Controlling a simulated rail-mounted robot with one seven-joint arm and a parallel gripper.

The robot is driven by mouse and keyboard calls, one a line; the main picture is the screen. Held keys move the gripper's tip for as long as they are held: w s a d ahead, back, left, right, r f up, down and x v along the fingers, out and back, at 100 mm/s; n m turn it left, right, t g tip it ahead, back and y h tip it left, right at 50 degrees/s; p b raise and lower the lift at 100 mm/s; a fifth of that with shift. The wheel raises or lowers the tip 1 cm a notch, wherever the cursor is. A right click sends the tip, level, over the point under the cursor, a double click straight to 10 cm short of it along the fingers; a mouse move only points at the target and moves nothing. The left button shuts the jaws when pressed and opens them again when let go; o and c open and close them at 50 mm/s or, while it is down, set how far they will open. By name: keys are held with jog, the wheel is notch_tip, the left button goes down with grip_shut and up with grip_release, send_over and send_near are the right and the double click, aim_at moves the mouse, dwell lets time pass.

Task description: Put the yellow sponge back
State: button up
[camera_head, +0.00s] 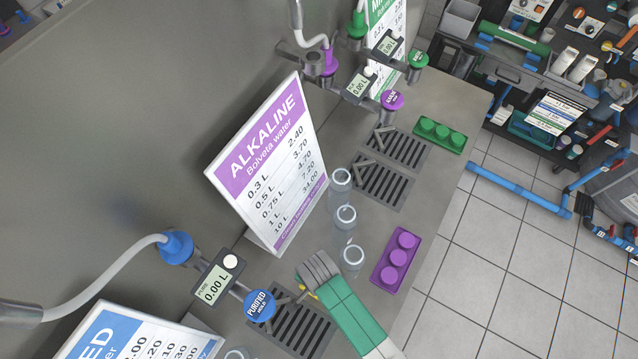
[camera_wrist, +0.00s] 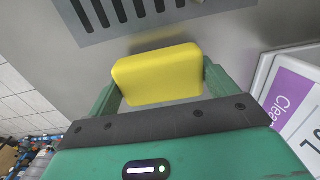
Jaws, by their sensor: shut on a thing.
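The yellow sponge (camera_wrist: 158,75) is a rounded block held between the two green fingers of my gripper (camera_wrist: 160,82) in the wrist view. My gripper is shut on it. In the head view my gripper (camera_head: 308,285) is at the lower middle, beside the purified-water drain grate. Only a small bit of yellow shows there; the arm hides the rest of the sponge. The grey counter lies beyond the sponge in the wrist view, with a slotted grate (camera_wrist: 125,15) near it. I cannot tell whether the sponge touches the counter.
Several clear glass bottles (camera_head: 345,218) stand on the counter near a purple bottle holder (camera_head: 395,262). A green holder (camera_head: 440,135) is farther back. The white ALKALINE sign (camera_head: 268,165) stands at left. Purified tap (camera_head: 259,305) overhangs close to my gripper. The counter's edge is at right.

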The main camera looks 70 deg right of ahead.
jog(key=shift+s+f, duration=0.1)
jog(key=shift+f, duration=0.7)
jog(key=shift+f, duration=0.1)
jog(key=o, duration=0.8)
notch_tip(320, 180, up, 12)
jog(key=p, duration=0.1)
jog(key=shift+p, duration=0.35)
